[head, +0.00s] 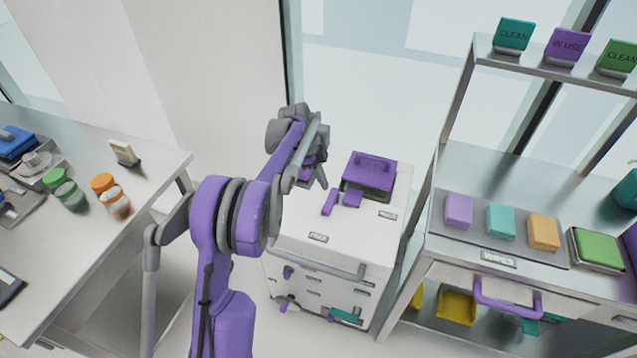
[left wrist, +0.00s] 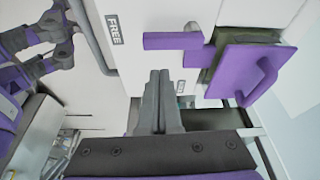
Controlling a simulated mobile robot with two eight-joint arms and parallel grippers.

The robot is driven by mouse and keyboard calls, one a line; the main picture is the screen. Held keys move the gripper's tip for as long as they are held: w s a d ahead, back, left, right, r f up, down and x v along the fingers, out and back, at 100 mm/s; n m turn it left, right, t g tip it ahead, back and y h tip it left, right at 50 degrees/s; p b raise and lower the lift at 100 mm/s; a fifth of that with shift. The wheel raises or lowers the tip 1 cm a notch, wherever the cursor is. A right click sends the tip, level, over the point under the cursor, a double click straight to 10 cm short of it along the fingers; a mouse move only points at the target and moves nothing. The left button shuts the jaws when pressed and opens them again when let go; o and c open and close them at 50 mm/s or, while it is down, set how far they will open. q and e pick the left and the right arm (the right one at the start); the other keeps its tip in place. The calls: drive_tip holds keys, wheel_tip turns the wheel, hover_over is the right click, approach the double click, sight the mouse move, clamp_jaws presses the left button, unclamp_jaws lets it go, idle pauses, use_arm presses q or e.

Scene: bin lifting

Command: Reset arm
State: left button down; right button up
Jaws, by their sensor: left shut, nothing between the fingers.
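My left arm, purple and grey, reaches up through the middle of the head view. Its gripper (head: 318,178) is over the left part of the white cabinet top, left of the purple-lidded bin (head: 370,170). In the left wrist view the gripper's two grey fingers (left wrist: 160,98) are together with nothing between them. The bin's purple lid with its handle (left wrist: 245,80) shows to their right, apart from them. My right gripper is in neither view.
The white cabinet (head: 300,225) has a front bar handle (head: 318,264) and purple pieces (head: 329,202) beside the bin. A metal shelf unit (head: 450,190) with coloured blocks stands right. A table (head: 150,160) with orange- and green-lidded jars stands left. Floor shows between table and cabinet.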

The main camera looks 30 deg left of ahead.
use_arm(q)
drive_tip(key=shift+d+r, duration=0.1)
drive_tip(key=shift+d, duration=0.05)
idle(0.4)
drive_tip(key=s+d+r+n+t+y, duration=0.2)
drive_tip(key=s+d+r+n, duration=0.5)
drive_tip(key=s+d, duration=0.6)
drive_tip(key=s+d+f+n+t, duration=0.1)
drive_tip(key=s+d+f+n, duration=0.1)
drive_tip(key=s, duration=0.6)
drive_tip(key=s+d+f+n+t+y, duration=0.1)
drive_tip(key=s+d+f+n, duration=0.1)
drive_tip(key=s+n, duration=0.3)
drive_tip(key=s+d, duration=0.1)
drive_tip(key=s, duration=0.2)
drive_tip(key=shift+s+d+f+y, duration=0.15)
drive_tip(key=shift+d+y, duration=0.15)
drive_tip(key=shift+d, duration=0.05)
